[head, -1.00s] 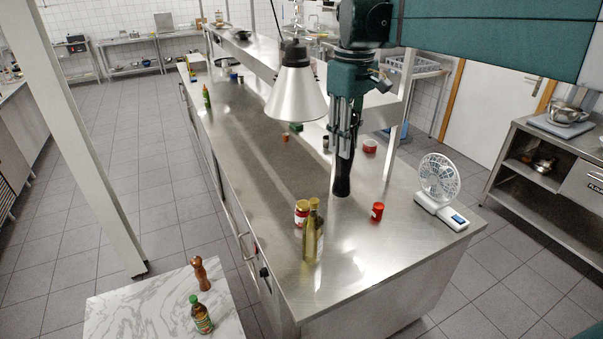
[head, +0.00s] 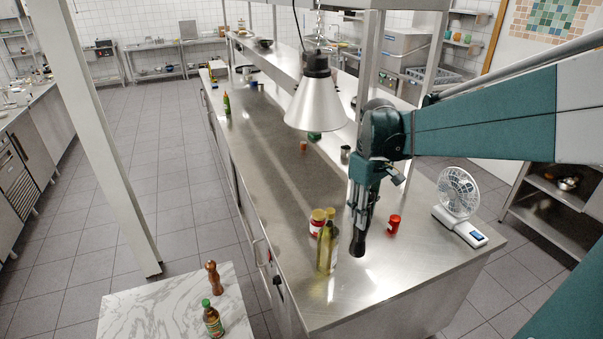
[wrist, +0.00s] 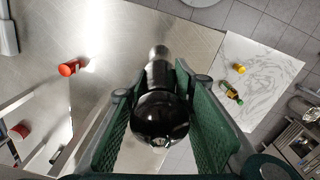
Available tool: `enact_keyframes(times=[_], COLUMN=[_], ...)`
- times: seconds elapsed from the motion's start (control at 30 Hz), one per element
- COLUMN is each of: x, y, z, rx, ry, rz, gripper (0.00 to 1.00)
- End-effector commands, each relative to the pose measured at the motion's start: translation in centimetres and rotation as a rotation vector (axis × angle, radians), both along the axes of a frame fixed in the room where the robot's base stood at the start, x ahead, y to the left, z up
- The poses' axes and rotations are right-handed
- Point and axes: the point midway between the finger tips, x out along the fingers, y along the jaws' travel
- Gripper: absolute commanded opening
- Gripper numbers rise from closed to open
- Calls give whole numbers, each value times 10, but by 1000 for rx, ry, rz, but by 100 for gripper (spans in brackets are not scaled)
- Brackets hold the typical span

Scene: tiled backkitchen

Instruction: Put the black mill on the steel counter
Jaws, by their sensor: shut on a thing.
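The black mill (head: 358,243) hangs below my gripper (head: 362,208) over the front part of the steel counter (head: 400,270). In the wrist view the mill (wrist: 160,110) sits between the two green finger pads of my gripper (wrist: 160,100), which is shut on it. The mill is about upright in the head view. Its lower end is close to the counter top; I cannot tell whether it touches. The oil bottle (head: 327,247) stands just left of it, and the red tin (head: 393,225) stands to its right.
A jar with a red label (head: 317,221) stands behind the oil bottle. A lamp (head: 311,100) hangs left of my arm. A marble table (head: 165,310) holds a brown mill (head: 214,278) and a sauce bottle (head: 212,320).

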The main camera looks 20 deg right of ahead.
Motion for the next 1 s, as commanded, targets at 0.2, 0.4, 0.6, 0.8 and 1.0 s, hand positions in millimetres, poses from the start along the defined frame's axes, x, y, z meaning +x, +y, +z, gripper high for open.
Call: enact_keyframes(times=[0.2, 0.4, 0.6, 0.8, 1.0], x=[0, 0, 0, 0, 0], y=[0, 0, 0, 0, 0], z=[-44, -65, -70, -70, -74], rx=[0, 0, 0, 0, 0], ry=[0, 0, 0, 0, 0], rz=[0, 0, 0, 0, 0], gripper=[0, 0, 0, 0, 0])
